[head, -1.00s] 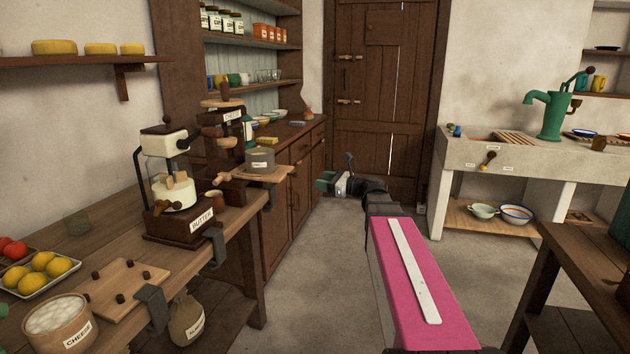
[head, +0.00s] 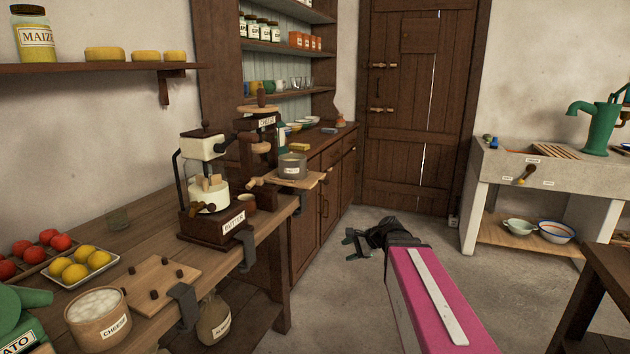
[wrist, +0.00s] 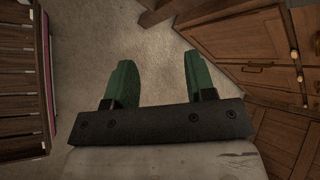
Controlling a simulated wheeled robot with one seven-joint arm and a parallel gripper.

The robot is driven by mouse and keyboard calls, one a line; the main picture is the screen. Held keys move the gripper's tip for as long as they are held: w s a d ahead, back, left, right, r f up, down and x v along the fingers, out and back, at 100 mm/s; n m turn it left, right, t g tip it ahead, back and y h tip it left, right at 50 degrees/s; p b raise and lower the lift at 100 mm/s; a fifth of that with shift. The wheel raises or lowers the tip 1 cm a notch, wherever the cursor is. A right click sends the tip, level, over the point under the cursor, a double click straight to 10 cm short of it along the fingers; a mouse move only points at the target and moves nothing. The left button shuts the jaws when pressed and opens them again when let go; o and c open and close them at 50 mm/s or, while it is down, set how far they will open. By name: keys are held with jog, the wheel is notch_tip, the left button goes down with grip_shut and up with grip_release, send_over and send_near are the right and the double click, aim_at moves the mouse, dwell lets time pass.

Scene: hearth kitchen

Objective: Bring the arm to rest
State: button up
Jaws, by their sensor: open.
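My gripper (head: 354,238) hangs in the open floor space between the left counter and the stone sink, at the end of my pink arm. In the wrist view my gripper (wrist: 153,82) shows two green fingers spread apart with nothing between them. Bare floor lies beyond the fingertips. No object touches the fingers.
The wooden counter (head: 150,228) on the left carries a butter churn (head: 207,190), a press and food trays. Dark cabinets (head: 310,205) stand beyond it. The stone sink (head: 530,180) is at the right, a dark table (head: 610,275) at lower right. The floor (head: 340,300) is clear.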

jog(key=s+d+f+n+g+h, duration=0.4)
jog(key=s+d+f+n+h, duration=0.2)
jog(key=s+f+n+h, duration=0.3)
jog(key=s+f+n, duration=0.3)
jog(key=s+f, duration=0.1)
jog(key=f, duration=0.1)
jog(key=shift+d+f+n, duration=0.15)
jog(key=shift+f+n, duration=0.05)
jog(key=shift+n, duration=0.1)
dwell(0.7)
